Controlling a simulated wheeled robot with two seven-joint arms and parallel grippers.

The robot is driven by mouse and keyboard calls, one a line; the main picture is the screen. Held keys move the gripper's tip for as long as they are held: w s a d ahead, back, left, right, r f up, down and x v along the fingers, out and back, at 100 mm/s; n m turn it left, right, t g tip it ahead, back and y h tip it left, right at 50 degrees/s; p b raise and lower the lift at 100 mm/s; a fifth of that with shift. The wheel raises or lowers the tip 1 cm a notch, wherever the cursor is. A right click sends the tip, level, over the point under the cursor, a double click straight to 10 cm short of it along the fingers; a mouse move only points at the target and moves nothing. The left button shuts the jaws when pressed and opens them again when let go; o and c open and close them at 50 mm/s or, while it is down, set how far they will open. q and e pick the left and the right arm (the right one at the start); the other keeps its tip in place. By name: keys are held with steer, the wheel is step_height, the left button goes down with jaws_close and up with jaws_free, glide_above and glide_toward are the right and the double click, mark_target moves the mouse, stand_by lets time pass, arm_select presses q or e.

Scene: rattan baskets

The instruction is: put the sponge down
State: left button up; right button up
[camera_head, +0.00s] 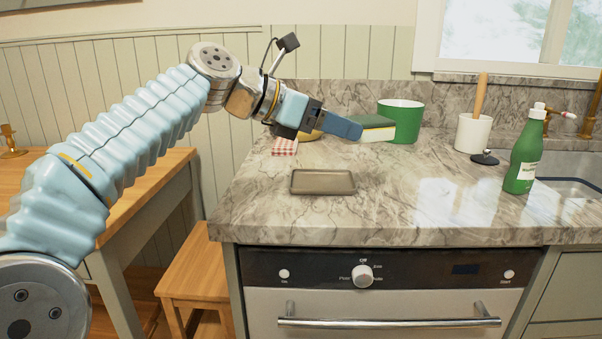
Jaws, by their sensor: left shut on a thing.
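The sponge (376,134), green on top and pale below, is at the tips of my left gripper (355,129), toward the back of the counter. The gripper is shut on it. The sponge appears a little above the marble counter; I cannot tell whether it touches it. The fingers hide its left end. A flat brown tray (322,182) lies empty on the counter, nearer to me and to the left of the sponge. My right gripper is out of view.
A green pot (404,122) stands just behind the sponge. A red checkered cloth (284,147) and a partly hidden yellow item (310,136) lie near my left gripper. A white crock (472,134), a green bottle (524,157) and the sink (567,187) are right. The counter's (405,205) front middle is clear.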

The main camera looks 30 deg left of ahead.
arm_select(q)
steer(key=w+a+f, duration=0.2)
steer(key=a, duration=0.3)
glide_above(298, 187)
steer(key=d, duration=0.1)
step_height(298, 187, down, 5)
steer(key=shift+s+d+r, duration=0.1)
steer(key=shift+r, duration=0.1)
steer(key=f, duration=0.1)
steer(key=a+f+b, duration=0.1)
steer(key=f, duration=0.2)
steer(key=shift+w+a, duration=0.25)
steer(key=shift+f, duration=0.35)
steer(key=shift+f+b, duration=0.45)
steer(key=shift+f, duration=0.2)
steer(key=o, duration=1)
steer(key=shift+d+f, duration=0.1)
steer(key=shift+f, duration=0.05)
